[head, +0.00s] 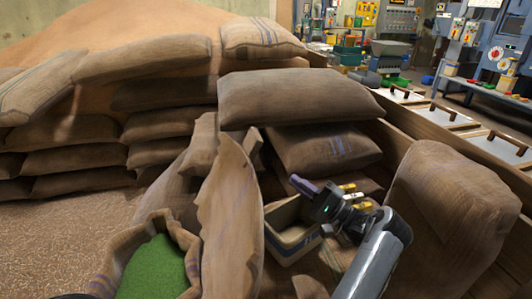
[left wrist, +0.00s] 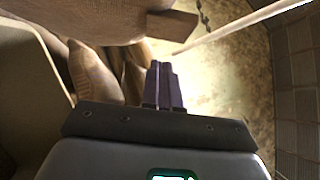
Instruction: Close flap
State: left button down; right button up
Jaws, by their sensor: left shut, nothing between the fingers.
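My left gripper (head: 303,186), with purple fingers, is shut and empty above the right part of an open beige box (head: 292,241) among the sacks. In the left wrist view its fingers (left wrist: 163,82) are together, with nothing between them. I cannot clearly make out a flap in either view. The open box has a dark stripe on its side, and my gripper and arm hide its right part. My right gripper is not in view.
An open sack of green material (head: 155,270) stands at the lower left, next to a tall upright sack (head: 232,225). Full sacks (head: 300,98) are piled behind. A large sack (head: 455,205) stands at the right. White-lidded bins (head: 443,115) line the right side beyond a wooden board.

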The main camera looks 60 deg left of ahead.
pick_arm(q)
jog(key=s+a+r+p, duration=0.3)
jog(key=s+a+p, duration=0.3)
jog(key=shift+s+a+r, duration=0.2)
jog(key=shift+a+r, duration=0.05)
jog(key=shift+r, duration=0.15)
dwell(0.3)
